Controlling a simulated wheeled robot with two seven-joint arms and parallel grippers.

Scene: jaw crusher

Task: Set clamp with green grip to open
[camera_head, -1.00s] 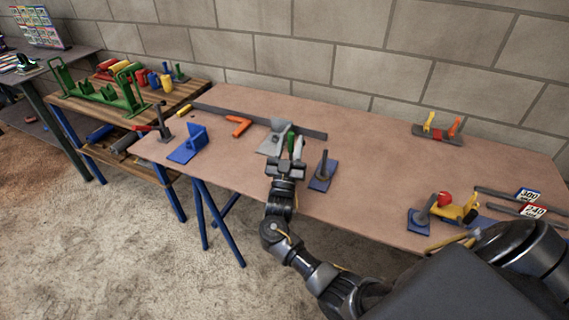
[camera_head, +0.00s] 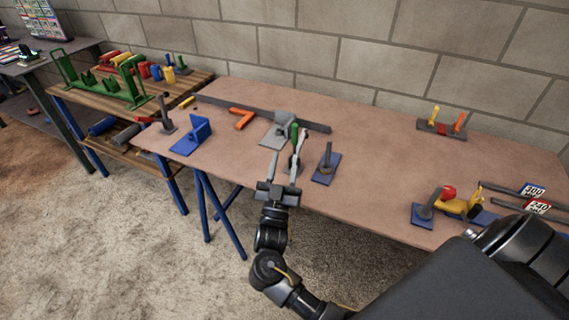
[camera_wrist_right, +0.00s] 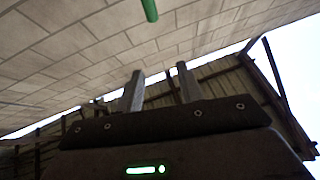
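The clamp with the green grip (camera_head: 294,132) stands near the front edge of the table, left of its middle. Its green grip points up, and a grey lever part shows beside it. My right gripper (camera_head: 284,168) is in front of the clamp on the near side, its two fingers apart and pointing towards it. It looks empty. In the right wrist view the gripper's fingers (camera_wrist_right: 161,80) are spread with nothing between them, and the green grip (camera_wrist_right: 150,9) shows at the top edge, beyond the fingertips. The clamp's lower part is partly hidden by the fingers. My left gripper is not in view.
A blue base with a dark post (camera_head: 326,164) is close on the right. A blue bracket (camera_head: 196,134) and an orange piece (camera_head: 242,118) lie left. A red-gripped clamp (camera_head: 449,193) is far right. The table's middle is clear.

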